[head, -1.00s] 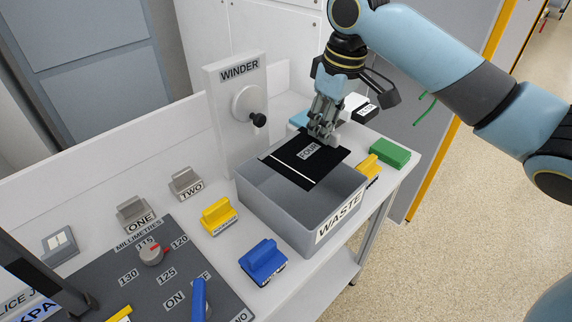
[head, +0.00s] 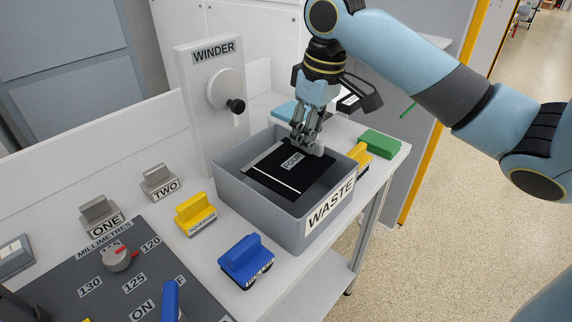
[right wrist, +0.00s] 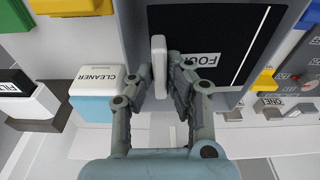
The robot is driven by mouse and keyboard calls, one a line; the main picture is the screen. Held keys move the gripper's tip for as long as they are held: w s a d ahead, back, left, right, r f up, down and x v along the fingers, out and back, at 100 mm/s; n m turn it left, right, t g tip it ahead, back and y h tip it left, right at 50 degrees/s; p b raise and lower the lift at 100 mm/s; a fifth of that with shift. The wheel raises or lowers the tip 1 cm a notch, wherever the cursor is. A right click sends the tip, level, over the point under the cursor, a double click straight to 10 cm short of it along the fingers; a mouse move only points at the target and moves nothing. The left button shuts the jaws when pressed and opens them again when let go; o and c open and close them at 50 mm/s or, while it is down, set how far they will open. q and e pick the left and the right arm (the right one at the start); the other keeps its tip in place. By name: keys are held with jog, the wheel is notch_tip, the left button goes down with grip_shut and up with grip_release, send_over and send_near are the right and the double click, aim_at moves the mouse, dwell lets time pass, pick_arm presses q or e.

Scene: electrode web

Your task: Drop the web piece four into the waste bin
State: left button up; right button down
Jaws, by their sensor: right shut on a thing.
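The web piece four is a black sheet (head: 278,180) with a white stripe and a "FOUR" label. My right gripper (head: 308,143) is shut on its far edge and holds it at the mouth of the grey waste bin (head: 262,215). In the head view the sheet lies within the bin's rim outline; I cannot tell how far below the rim it is. In the right wrist view my right gripper (right wrist: 165,75) has a pale tab between its fingers, and the black sheet (right wrist: 205,25) extends beyond. My left gripper is not in view.
The winder (head: 205,100) stands behind the bin. A yellow block (head: 196,214) and a blue block (head: 246,260) sit left and in front of it. A green block (head: 379,144) and another yellow block (head: 361,156) are at the right. A white-and-blue cleaner box (right wrist: 97,90) stands near the gripper.

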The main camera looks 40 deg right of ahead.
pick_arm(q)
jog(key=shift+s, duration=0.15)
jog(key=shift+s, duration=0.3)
pick_arm(e)
jog(key=c, duration=1.2)
grip_release()
jog(key=shift+r, duration=0.1)
jog(key=r, duration=0.4)
jog(key=s+r, duration=0.1)
jog(key=r, duration=0.6)
jog(key=shift+s+d+r, duration=0.15)
jog(key=shift+s+r, duration=0.25)
